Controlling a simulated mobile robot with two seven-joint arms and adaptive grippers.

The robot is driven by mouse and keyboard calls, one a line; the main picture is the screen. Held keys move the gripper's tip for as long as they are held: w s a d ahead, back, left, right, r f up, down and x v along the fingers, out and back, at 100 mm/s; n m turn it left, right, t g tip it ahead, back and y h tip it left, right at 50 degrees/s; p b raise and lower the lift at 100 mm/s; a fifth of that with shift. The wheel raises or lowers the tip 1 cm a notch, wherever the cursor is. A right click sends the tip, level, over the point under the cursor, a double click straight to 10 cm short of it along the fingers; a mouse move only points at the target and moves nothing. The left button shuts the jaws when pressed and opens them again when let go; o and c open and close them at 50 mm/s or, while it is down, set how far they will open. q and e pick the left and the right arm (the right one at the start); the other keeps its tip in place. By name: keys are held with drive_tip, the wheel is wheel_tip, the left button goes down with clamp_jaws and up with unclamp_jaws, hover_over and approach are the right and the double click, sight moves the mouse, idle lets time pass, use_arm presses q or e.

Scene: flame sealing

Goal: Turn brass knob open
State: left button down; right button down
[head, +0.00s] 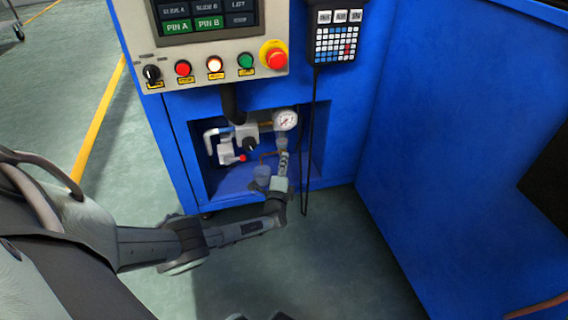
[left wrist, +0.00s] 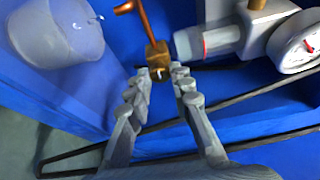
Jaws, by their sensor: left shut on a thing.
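The brass knob (left wrist: 157,54) is a small block at the end of a bent copper-coloured pipe (left wrist: 138,18) in the left wrist view. My left gripper (left wrist: 162,72) has its two fingertips at the lower end of the knob, one on each side, and is shut on it. In the head view my left gripper (head: 283,163) reaches up into the recess of the blue cabinet, below the round gauge (head: 285,120). The knob is too small and too covered to make out there.
The recess (head: 228,181) also holds a grey valve with a red tip (head: 242,158) and a clear bowl (head: 262,176). A black cable (head: 304,190) hangs just right of my gripper. A blue panel (head: 440,150) stands at the right. The floor (head: 330,260) in front is clear.

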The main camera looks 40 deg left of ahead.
use_arm(q)
drive_tip(key=c, duration=1.3)
unclamp_jaws()
drive_tip(key=shift+c, duration=0.2)
drive_tip(key=v, duration=1.2)
